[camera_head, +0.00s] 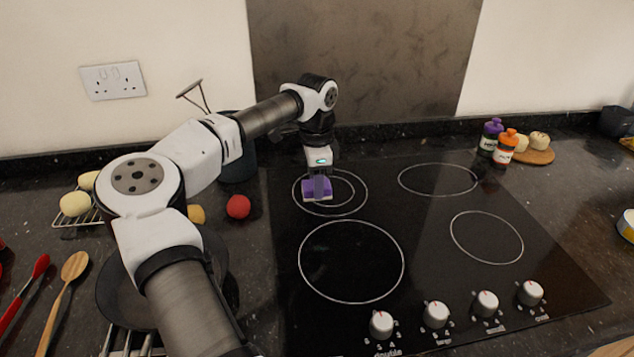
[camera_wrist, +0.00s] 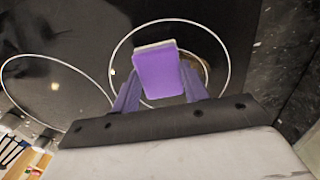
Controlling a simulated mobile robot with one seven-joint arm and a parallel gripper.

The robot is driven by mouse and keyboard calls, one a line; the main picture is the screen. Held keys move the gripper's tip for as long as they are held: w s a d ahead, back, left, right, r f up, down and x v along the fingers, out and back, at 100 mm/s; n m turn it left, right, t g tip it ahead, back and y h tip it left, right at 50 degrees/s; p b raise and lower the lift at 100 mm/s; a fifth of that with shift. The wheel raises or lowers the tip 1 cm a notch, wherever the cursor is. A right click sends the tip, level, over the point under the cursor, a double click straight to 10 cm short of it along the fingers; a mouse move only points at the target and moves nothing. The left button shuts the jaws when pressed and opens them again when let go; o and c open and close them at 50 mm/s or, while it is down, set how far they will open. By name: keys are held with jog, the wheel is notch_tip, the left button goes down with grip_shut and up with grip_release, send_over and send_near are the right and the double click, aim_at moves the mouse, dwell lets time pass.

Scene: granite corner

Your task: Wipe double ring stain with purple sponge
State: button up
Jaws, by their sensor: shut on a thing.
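The purple sponge (camera_head: 308,190) has a pale layer along one edge. It is over the rear-left ring of the hob. My gripper (camera_head: 318,186) is shut on it from above. In the wrist view the sponge (camera_wrist: 160,72) sits between the two purple-looking fingers of my gripper (camera_wrist: 160,88). The double ring (camera_head: 366,192) is an outer white circle with a smaller one inside. In the wrist view the sponge covers part of the double ring (camera_wrist: 228,68), and a brownish arc shows right of the sponge. I cannot tell whether the sponge touches the glass.
The black hob (camera_head: 420,225) is otherwise clear, with several knobs along its front. A purple-capped bottle (camera_head: 490,137) and an orange bottle (camera_head: 506,148) stand at the back right. A red ball-like item (camera_head: 238,206) lies left of the hob. A wooden spoon (camera_head: 66,285) lies far left.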

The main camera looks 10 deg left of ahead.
jog(key=shift+w+a+f+p, duration=0.1)
jog(key=shift+w+a+p, duration=0.15)
jog(key=shift+w, duration=0.35)
jog(key=shift+w+a+p, duration=0.1)
jog(key=shift+w+a, duration=0.2)
jog(key=shift+w, duration=0.3)
jog(key=shift+w+a+r+p, duration=0.1)
jog(key=shift+w+a+p, duration=0.25)
jog(key=shift+w+p, duration=0.35)
jog(key=shift+w+a+r+p, duration=0.1)
jog(key=shift+w+a+p, duration=0.25)
jog(key=shift+w, duration=0.5)
jog(key=shift+w+a+f, duration=0.1)
jog(key=shift+w+f, duration=0.05)
jog(key=shift+w, duration=0.15)
jog(key=shift+r+p, duration=2.05)
jog(key=shift+r, duration=1)
notch_tip(320, 180, up, 3)
jog(key=shift+r+p, duration=0.1)
jog(key=shift+p, duration=0.95)
